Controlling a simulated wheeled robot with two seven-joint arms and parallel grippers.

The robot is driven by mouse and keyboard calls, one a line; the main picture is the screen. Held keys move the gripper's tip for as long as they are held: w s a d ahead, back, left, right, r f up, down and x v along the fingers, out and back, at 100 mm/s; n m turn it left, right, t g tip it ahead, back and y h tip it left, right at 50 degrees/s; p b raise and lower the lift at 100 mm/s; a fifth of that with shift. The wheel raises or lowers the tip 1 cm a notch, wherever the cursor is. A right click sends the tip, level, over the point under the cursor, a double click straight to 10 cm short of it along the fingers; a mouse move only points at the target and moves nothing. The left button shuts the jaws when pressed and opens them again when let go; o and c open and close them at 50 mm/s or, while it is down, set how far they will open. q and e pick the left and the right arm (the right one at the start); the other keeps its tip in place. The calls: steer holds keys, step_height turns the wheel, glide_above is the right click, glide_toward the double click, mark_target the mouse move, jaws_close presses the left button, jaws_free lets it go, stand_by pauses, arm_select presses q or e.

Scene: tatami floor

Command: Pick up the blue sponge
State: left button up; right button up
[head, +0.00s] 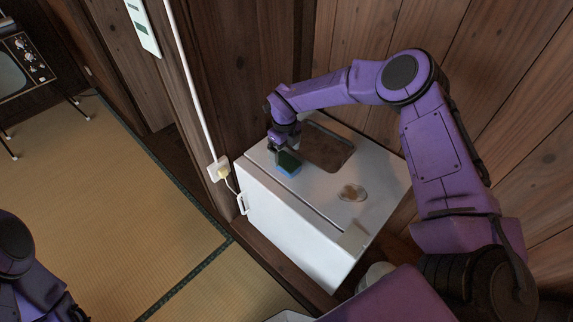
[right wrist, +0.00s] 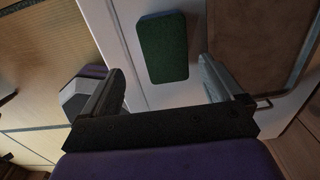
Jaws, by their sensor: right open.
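The exact height of the fingers over the sponge is hard to tell. My left gripper is not in view; only part of the left arm shows.
A wooden wall stands behind the cabinet. A plug and cord (head: 222,174) hang at its left. An old television (head: 22,65) stands far left.

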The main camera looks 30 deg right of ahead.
mark_target(286, 161)
steer(key=f, duration=0.6)
steer(key=shift+w+d+f, duration=0.15)
steer(key=shift+w+d, duration=0.05)
steer(key=shift+d, duration=0.15)
steer(key=c, duration=1)
